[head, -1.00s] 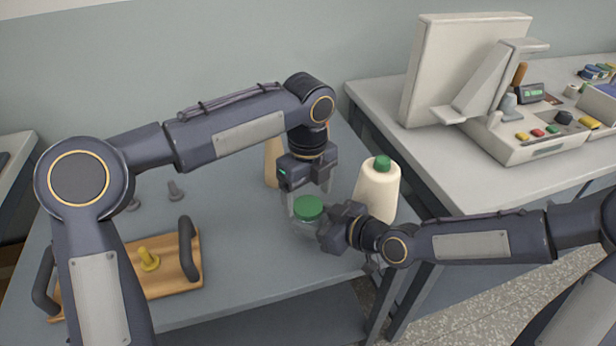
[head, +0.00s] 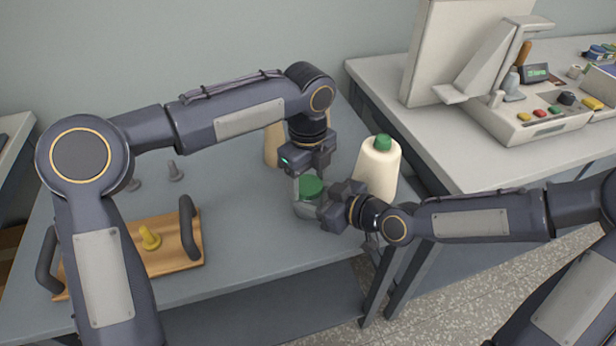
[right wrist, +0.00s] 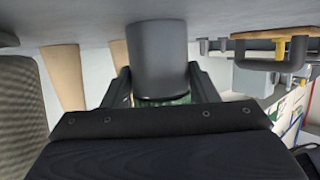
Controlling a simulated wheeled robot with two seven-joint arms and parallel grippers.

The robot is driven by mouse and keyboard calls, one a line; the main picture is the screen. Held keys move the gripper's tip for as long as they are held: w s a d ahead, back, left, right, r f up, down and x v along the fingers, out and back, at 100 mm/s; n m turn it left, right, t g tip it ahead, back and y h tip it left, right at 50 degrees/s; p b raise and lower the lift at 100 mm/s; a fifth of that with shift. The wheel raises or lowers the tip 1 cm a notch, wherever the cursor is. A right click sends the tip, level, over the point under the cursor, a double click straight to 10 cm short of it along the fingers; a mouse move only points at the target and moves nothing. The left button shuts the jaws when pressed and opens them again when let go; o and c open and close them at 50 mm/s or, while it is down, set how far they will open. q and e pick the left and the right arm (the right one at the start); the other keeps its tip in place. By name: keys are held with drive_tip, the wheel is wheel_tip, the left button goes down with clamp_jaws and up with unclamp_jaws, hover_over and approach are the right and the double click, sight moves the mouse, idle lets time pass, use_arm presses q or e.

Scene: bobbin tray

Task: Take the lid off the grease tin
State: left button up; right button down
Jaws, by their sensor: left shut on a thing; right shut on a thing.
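The grease tin (head: 309,210) is a short grey cylinder near the right front part of the table. Its green lid (head: 312,186) sits on top of it, with no gap that I can make out. My left gripper (head: 311,184) points down from above and is shut on the lid. My right gripper (head: 326,207) comes in from the right and is shut on the tin's body. In the right wrist view the grey tin (right wrist: 158,60) is between the two fingers, with a strip of green below it. The fingers partly hide the tin and lid.
A cream cone with a green top (head: 378,166) stands close behind my right gripper. A tan cone (head: 274,146) stands behind my left gripper. A wooden tray with dark handles (head: 184,255) and a yellow peg (head: 150,238) lies at left. Grey pegs (head: 175,171) stand behind it.

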use_arm(q)
drive_tip(key=shift+n, duration=1.2)
drive_tip(key=o, duration=1.1)
drive_tip(key=shift+r, duration=2.3)
use_arm(e)
drive_tip(key=shift+c, duration=2.3)
unclamp_jaws()
